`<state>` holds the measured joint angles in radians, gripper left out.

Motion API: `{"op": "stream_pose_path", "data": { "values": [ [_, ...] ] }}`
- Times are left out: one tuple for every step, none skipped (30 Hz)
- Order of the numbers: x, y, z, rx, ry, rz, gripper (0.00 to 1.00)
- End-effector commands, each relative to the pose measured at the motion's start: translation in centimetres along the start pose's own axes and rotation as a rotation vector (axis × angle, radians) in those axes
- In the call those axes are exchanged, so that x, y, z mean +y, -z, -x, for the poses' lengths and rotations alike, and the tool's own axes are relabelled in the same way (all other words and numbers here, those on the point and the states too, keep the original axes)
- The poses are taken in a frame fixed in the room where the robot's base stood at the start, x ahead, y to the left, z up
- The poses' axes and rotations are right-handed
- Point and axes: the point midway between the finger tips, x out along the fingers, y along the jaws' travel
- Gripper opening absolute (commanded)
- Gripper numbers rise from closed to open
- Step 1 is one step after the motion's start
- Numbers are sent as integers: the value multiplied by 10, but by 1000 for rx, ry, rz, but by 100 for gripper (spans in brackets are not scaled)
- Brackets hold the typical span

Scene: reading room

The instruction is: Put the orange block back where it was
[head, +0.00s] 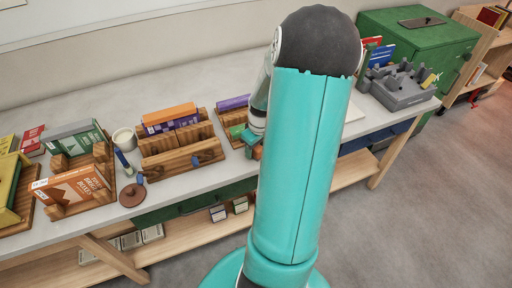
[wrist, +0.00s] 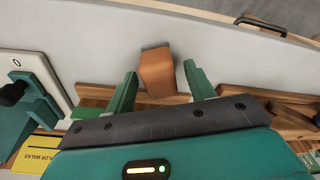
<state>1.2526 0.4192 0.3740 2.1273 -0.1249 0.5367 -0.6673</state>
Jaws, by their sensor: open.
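The orange block (wrist: 157,72) stands on the pale table top in the wrist view, between the two green fingers of my gripper (wrist: 160,74). The fingers are apart, one on each side, with a visible gap to the block. In the head view my gripper (head: 251,141) is low over the table, beside the wooden holder with the purple book. A small bit of the orange block (head: 257,153) shows there; my arm hides most of that area.
Wooden holders with books (head: 182,152) stand on the table to the left, with a white cup (head: 124,139) and a brown disc (head: 132,195). A grey pegged tray (head: 398,87) and a green cabinet (head: 440,45) are to the right. The table's front edge is close to the block.

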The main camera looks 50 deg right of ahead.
Motion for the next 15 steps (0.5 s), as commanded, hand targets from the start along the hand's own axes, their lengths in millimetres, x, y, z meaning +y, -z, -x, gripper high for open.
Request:
{"op": "stream_pose_path", "data": {
  "values": [
    [1,0,5,1,-2,-1,54],
    [1,0,9,1,-3,-2,54],
    [2,0,15,3,-5,-3,54],
    [2,0,20,2,-5,-3,54],
    [2,0,26,2,-5,-2,54],
    [1,0,35,3,-6,-2,54],
    [2,0,41,3,-6,-2,54],
    [2,1,48,3,-7,-2,54],
    [2,1,57,4,-7,-1,54],
    [1,0,64,3,-6,-1,54],
    [2,1,71,3,-7,-1,54],
    [1,1,79,3,-6,-1,54],
    [1,1,85,3,-6,0,54],
    [1,1,91,3,-6,0,54],
    [1,1,97,3,-5,-1,54]
  ]
}}
